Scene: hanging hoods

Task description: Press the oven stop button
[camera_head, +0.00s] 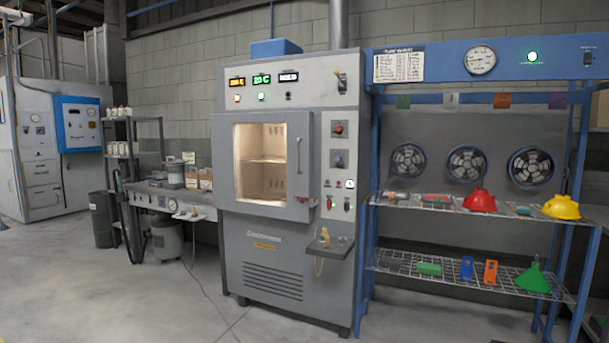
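The oven (285,238) is a tall grey cabinet in the middle of the head view. Its windowed door (298,197) is shut and the inside is lit. Right of the door is a narrow control panel (327,160). My gripper is not in view.
A small shelf (330,245) with brass fittings juts out below the panel. A workbench (160,190) is at left. The floor (150,300) in front is mostly clear, with a thin cable.

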